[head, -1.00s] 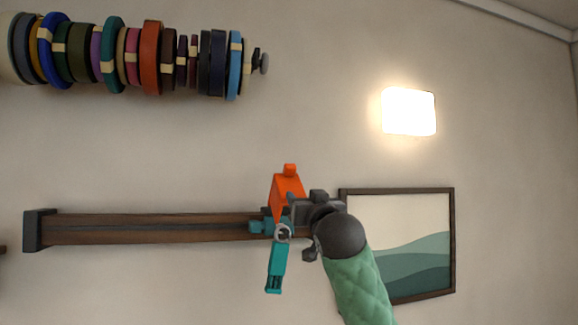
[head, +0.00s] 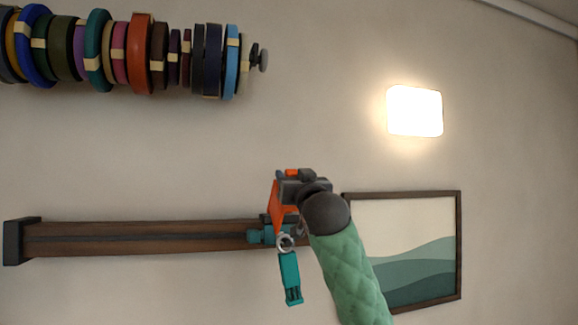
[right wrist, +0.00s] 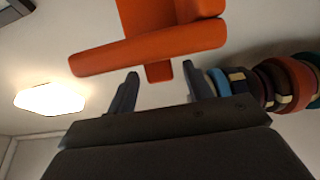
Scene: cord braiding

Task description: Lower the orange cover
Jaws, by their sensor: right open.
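The orange cover (head: 276,196) stands raised at the right end of the wooden rail (head: 140,238), above a teal latch piece (head: 290,278) that hangs down with a metal ring at its top. My right gripper (head: 288,177) is at the cover's top and hides part of it in the head view. In the right wrist view the cover (right wrist: 150,52) fills the upper middle. Its small tab (right wrist: 159,71) shows between and just beyond the open fingertips of my right gripper (right wrist: 160,80). I cannot tell whether they touch it. My left gripper is not in view.
A rod of coloured rings (head: 130,52) is on the wall at upper left. A framed picture (head: 405,215) hangs just right of my right arm, and a lit lamp (head: 414,110) is above it. The wall between rod and rail is bare.

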